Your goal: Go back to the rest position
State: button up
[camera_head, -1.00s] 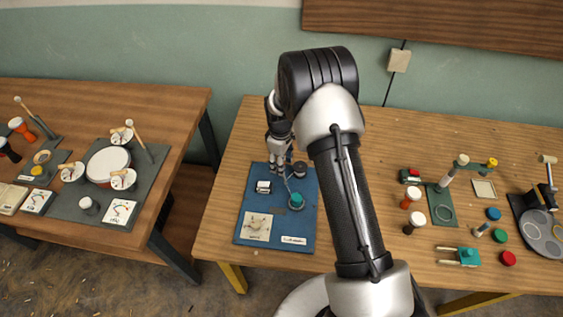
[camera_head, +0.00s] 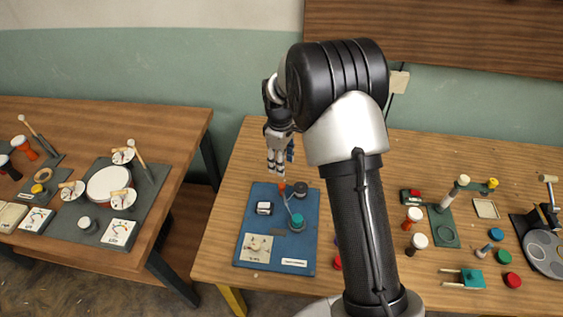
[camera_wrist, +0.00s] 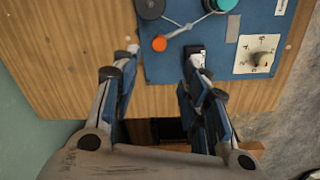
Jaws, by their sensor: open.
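My gripper (camera_head: 276,168) hangs above the back edge of the blue mat (camera_head: 254,222) in the head view. In the wrist view my gripper (camera_wrist: 166,62) has its two fingers spread wide, with nothing between them. The mat (camera_wrist: 165,68) lies beyond the fingertips there. On it are an orange knob (camera_wrist: 159,43), a thin grey linkage, a dark round piece (camera_wrist: 151,8), a teal-topped piece (camera_wrist: 222,4) and a white dial plate (camera_wrist: 257,54). The teal-topped piece (camera_head: 297,221) and the dial plate (camera_head: 255,248) also show in the head view. My arm hides part of the table.
Several goblet drums, green boards, coloured caps and a grey palette (camera_head: 548,252) stand on the right of the wooden table (camera_head: 220,240). A second table (camera_head: 150,115) on the left holds more drums and mallets. A gap separates the tables. The wall rises behind.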

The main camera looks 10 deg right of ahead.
jog(key=s+r+m+t, duration=0.1)
jog(key=s+r+m, duration=0.1)
jog(key=s+r, duration=0.55)
jog(key=s+r+m+t, duration=0.15)
jog(key=s+r, duration=0.35)
jog(key=r, duration=0.6)
jog(key=s+r+m+t, duration=0.1)
jog(key=s+r+m, duration=0.1)
jog(key=s, duration=0.8)
jog(key=s+a+r+m+t, duration=0.1)
jog(key=s+m, duration=0.3)
jog(key=s, duration=0.7)
jog(key=shift+s+r, duration=0.2)
jog(key=shift+r, duration=0.3)
